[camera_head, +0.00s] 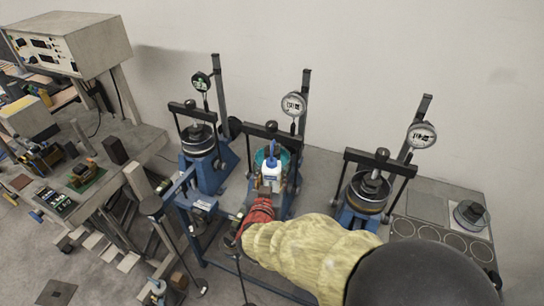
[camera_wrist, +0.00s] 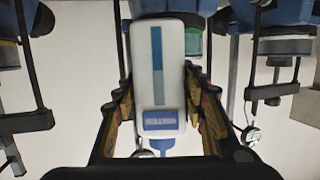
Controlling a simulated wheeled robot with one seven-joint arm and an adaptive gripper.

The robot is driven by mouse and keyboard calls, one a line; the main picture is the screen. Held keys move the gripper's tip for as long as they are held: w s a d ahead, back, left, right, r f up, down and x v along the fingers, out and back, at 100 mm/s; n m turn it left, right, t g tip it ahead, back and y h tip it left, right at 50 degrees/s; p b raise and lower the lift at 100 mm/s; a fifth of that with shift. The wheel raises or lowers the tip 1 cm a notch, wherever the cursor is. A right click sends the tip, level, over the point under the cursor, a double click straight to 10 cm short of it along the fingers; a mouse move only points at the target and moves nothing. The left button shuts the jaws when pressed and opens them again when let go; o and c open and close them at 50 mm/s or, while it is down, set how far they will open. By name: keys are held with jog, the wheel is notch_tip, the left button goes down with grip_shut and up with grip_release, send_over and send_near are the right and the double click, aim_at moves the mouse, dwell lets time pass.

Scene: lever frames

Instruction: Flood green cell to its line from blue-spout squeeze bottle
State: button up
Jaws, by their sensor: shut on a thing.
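The squeeze bottle (camera_head: 272,177) is white with a blue spout (camera_head: 256,147), and it stands roughly upright in front of the middle lever frame. My gripper (camera_head: 268,191) is shut on it from the near side. In the wrist view my gripper (camera_wrist: 159,95) has a finger on each side of the bottle (camera_wrist: 172,55), whose blue strip and label face the camera. The green cell (camera_head: 262,155) is in the middle frame behind the bottle, partly hidden by it. A green part of it also shows in the wrist view (camera_wrist: 193,43). Its line and liquid level cannot be made out.
Lever frames with dark cells stand to the left (camera_head: 198,140) and right (camera_head: 366,196). A white dial gauge (camera_head: 293,104) and dark crossbar (camera_head: 270,132) rise close around the middle cell. A cluttered bench (camera_head: 130,140) is at left. A plate with round marks (camera_head: 425,207) is at right.

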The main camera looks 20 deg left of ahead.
aim_at(271, 168)
jog(key=shift+r, duration=0.15)
jog(key=shift+r+p, duration=2.2)
jog(key=shift+r, duration=0.25)
